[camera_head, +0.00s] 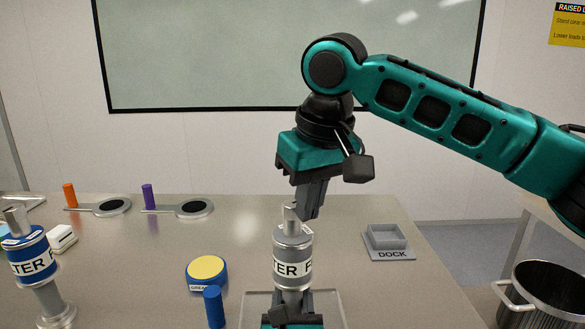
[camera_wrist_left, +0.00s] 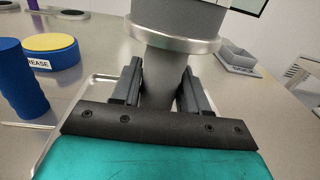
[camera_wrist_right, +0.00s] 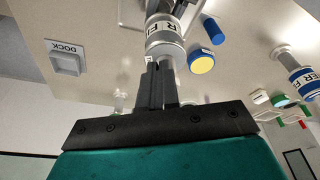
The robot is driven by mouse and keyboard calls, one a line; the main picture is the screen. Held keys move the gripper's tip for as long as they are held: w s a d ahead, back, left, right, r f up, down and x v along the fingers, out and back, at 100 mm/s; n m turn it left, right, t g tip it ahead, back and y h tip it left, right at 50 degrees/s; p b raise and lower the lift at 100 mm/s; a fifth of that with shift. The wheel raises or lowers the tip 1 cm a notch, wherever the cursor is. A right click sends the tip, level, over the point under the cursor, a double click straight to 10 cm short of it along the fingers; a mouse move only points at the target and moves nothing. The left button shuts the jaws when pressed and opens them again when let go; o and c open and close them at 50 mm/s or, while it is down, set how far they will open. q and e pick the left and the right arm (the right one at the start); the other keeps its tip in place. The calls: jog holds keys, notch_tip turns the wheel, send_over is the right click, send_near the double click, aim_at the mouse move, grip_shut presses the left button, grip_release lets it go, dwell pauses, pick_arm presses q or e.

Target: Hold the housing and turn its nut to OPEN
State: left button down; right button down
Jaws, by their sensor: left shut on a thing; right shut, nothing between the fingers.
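The housing is a grey canister (camera_head: 293,262) with a white lettered band, standing upright on a stem. It shows from its underside in the left wrist view (camera_wrist_left: 185,22) and beyond my right fingers in the right wrist view (camera_wrist_right: 165,45). A grey nut-like piece (camera_head: 290,216) is on its top; which way it is turned cannot be told. My left gripper (camera_head: 291,308) is shut on the stem below the canister, one finger on each side (camera_wrist_left: 162,88). My right gripper (camera_head: 310,212) points down, shut and empty, close beside the nut; contact cannot be told.
A blue-banded housing (camera_head: 30,255) stands at the left. A yellow-topped grease tin (camera_head: 206,272) and a blue cylinder (camera_head: 214,307) stand left of the held housing. A grey dock (camera_head: 387,240) is at the right. A pot (camera_head: 540,295) stands beyond the table's right edge.

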jog(key=shift+w+d, duration=0.15)
jog(key=shift+w, duration=0.1)
jog(key=shift+s+d, duration=0.1)
jog(key=shift+s, duration=0.05)
dwell(0.4)
jog(key=w+v, duration=0.1)
jog(key=v, duration=0.5)
jog(key=shift+a, duration=0.2)
jog(key=shift+s+r, duration=0.1)
jog(key=shift+r, duration=0.05)
notch_tip(320, 180, down, 6)
jog(key=a, duration=0.2)
jog(key=shift+s+a, duration=0.2)
jog(key=shift+s, duration=0.05)
dwell(0.7)
